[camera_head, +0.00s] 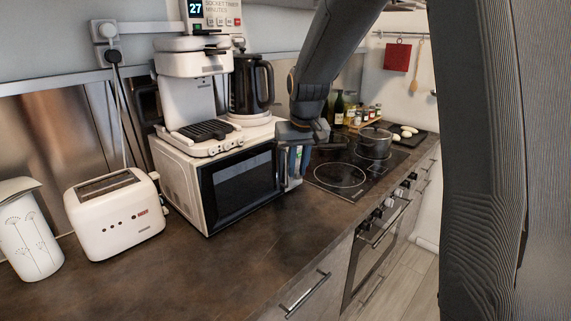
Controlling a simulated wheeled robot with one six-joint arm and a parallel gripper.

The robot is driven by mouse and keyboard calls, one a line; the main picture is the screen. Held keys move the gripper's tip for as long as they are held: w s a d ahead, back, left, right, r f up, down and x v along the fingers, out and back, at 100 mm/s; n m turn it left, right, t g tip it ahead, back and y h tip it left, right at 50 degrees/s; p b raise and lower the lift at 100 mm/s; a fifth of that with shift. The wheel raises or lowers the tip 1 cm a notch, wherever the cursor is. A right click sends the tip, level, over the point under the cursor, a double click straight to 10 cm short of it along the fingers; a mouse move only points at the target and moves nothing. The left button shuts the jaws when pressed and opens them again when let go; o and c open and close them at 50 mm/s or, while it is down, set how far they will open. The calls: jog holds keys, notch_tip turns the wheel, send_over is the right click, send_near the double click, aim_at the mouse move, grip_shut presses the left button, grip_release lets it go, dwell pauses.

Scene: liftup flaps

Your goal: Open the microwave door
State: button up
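The microwave (183,190) is a white box with a dark glass door (240,187) on the brown worktop. Its door looks shut. My arm comes down from the top right, and my gripper (292,168) is at the right end of the microwave front, pointing down. It covers the right edge of the front, so the handle and control area are hidden. The fingers are small and partly hidden, so I cannot tell whether they are open or shut, or whether they touch the door.
A coffee maker (190,95) and a black kettle (251,84) stand on top of the microwave. A white toaster (113,213) and canister (28,232) are to the left. A hob (338,177) with a pot (374,143) is to the right. The worktop (190,275) in front is clear.

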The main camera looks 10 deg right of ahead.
jog(key=w+r, duration=0.3)
jog(key=w, duration=0.5)
jog(key=t+p, duration=0.1)
jog(key=p, duration=0.1)
send_over(288, 184)
jog(key=shift+w+f, duration=0.15)
jog(key=shift+f, duration=1.55)
jog(key=shift+w+f, duration=0.1)
jog(key=shift+f, duration=1.6)
grip_shut()
